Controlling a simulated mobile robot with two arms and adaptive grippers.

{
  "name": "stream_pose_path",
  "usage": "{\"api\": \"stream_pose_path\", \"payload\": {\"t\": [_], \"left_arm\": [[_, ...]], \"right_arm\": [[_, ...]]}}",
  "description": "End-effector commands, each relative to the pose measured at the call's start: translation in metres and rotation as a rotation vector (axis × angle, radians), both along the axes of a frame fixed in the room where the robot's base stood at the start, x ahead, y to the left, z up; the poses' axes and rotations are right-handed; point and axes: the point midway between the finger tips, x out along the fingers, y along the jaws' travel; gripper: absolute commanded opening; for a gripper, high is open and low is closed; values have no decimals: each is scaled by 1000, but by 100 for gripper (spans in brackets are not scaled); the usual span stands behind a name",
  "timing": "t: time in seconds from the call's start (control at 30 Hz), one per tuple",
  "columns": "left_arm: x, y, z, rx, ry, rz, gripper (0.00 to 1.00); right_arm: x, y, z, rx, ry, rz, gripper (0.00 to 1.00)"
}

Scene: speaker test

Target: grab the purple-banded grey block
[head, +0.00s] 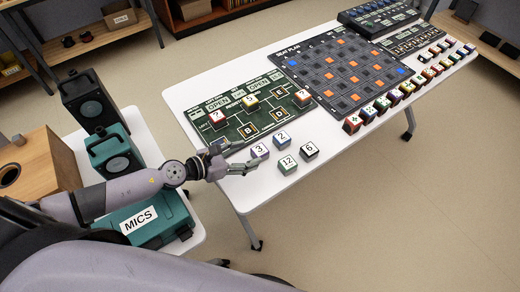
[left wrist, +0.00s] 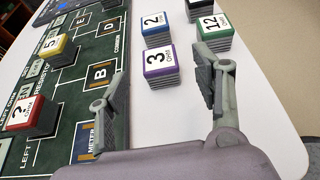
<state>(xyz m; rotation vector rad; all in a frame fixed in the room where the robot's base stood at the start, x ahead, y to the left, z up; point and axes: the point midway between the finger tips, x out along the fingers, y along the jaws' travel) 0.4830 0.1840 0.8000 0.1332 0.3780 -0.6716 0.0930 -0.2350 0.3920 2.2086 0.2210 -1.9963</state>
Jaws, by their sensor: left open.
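The purple-banded grey block (head: 260,151), marked 3, stands on the white table in front of the green board. In the left wrist view the same block (left wrist: 160,59) shows a purple band around its white top label and ridged grey sides. My left gripper (head: 236,160) is open and empty. In the left wrist view its fingers (left wrist: 161,76) are spread on either side of the block's line, with the block ahead between the tips. My right gripper is not in view.
A blue-banded block (left wrist: 156,24) marked 2 stands just behind the block. A green-banded block (left wrist: 214,32) marked 12 is close to the right finger; a block marked 6 (head: 309,150) is farther right. The green board (left wrist: 58,75) lies left. Bare white table (left wrist: 175,115) is in front.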

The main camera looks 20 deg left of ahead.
Motion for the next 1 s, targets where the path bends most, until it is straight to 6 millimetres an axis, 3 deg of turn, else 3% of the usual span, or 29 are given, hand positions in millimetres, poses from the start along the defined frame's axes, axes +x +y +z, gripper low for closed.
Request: {"api": "stream_pose_path", "payload": {"t": [0.43, 0.77, 1.0], "left_arm": [[37, -28, -21, -1, -1, -1, 60], [41, -32, -25, 2, 0, -2, 60], [41, -31, -25, 1, 0, -1, 44]], "right_arm": [[-8, -3, 3, -5, 13, -1, 56], [-8, -3, 3, -4, 12, 0, 56], [-7, 0, 3, 0, 11, -1, 56]]}}
